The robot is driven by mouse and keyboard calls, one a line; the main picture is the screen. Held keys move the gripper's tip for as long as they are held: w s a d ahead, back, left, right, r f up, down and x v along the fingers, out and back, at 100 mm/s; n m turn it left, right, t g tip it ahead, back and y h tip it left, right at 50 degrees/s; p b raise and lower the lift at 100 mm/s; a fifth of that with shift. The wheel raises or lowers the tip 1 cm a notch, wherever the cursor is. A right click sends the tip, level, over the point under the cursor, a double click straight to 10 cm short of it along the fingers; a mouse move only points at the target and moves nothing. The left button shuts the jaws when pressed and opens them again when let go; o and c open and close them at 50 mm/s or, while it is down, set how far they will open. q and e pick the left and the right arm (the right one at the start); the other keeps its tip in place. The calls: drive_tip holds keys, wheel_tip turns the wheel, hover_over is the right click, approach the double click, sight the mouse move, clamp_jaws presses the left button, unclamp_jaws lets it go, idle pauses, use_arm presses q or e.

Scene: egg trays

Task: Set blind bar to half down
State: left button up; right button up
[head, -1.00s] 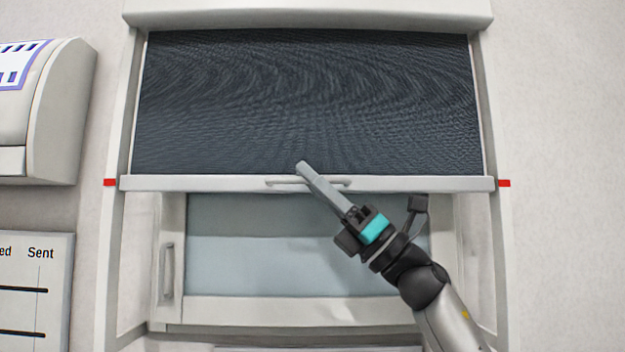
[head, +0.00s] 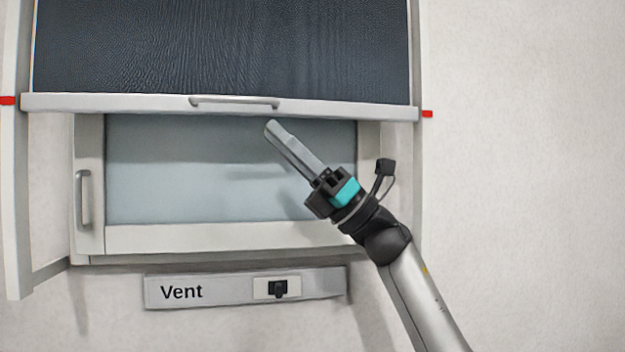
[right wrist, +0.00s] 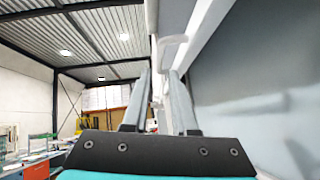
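The dark blind (head: 220,50) hangs in a pale frame, with a light grey bar (head: 120,106) along its lower edge. The bar runs level with the red marks on the frame, one at the left (head: 7,100) and one at the right (head: 427,114). Its handle (head: 235,102) is a thin grip at the middle. My right gripper (head: 270,128) is below the handle and looks clear of it. In the right wrist view its two fingers (right wrist: 161,80) are apart with nothing seen between them. My left gripper is not in view.
Below the bar is a window with a grey-blue pane (head: 190,170) and a side handle (head: 84,200). Under it is a "Vent" plate (head: 220,292) with a black switch (head: 278,289). The wall at the right is bare.

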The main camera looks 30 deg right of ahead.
drive_tip(key=b+v, duration=0.1)
drive_tip(key=v, duration=0.5)
drive_tip(key=shift+d+f, duration=0.2)
drive_tip(key=shift+f, duration=0.1)
drive_tip(key=shift+s, duration=0.1)
